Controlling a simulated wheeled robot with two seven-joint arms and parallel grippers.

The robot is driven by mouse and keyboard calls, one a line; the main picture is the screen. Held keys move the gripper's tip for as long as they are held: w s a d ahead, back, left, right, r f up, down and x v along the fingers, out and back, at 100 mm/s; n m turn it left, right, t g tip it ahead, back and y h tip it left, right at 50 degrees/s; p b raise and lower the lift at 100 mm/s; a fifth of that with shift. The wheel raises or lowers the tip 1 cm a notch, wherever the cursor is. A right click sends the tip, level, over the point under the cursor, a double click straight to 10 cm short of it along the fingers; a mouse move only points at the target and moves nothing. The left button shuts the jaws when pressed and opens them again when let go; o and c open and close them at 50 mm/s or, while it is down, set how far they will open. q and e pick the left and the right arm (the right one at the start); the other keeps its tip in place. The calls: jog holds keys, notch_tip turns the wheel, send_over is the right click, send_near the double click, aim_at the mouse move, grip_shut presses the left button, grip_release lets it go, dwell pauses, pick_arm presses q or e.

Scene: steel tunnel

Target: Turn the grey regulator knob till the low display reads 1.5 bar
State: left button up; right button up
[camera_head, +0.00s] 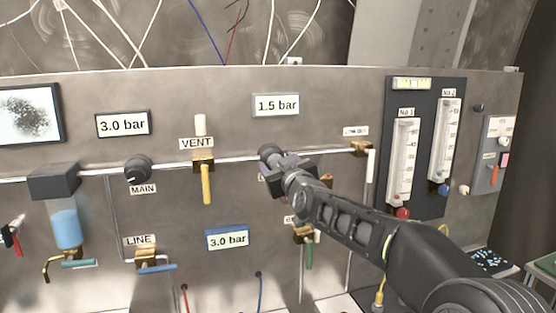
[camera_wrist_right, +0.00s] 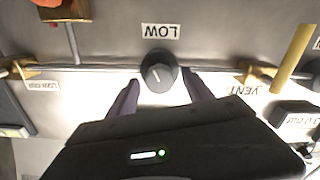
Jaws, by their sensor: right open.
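The grey regulator knob (camera_head: 269,152) is on the panel's pipe, partly covered by my right gripper (camera_head: 281,174) in the head view. In the right wrist view the whole round knob (camera_wrist_right: 158,73) shows, with a pale mark on its face and an upside-down LOW label (camera_wrist_right: 160,31). My right gripper (camera_wrist_right: 160,92) is open, one finger to each side of the knob, with visible gaps between fingers and knob. The display above the knob (camera_head: 276,105) reads 1.5 bar. My left gripper is in neither view.
The MAIN knob (camera_head: 138,169) and the VENT valve's yellow handle (camera_head: 207,184) are left of the low knob. Two other displays, at upper left (camera_head: 123,123) and below (camera_head: 227,239), read 3.0 bar. A flowmeter board (camera_head: 423,150) is at right, behind my arm.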

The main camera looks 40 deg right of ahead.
jog(key=shift+c, duration=0.5)
jog(key=c, duration=1.2)
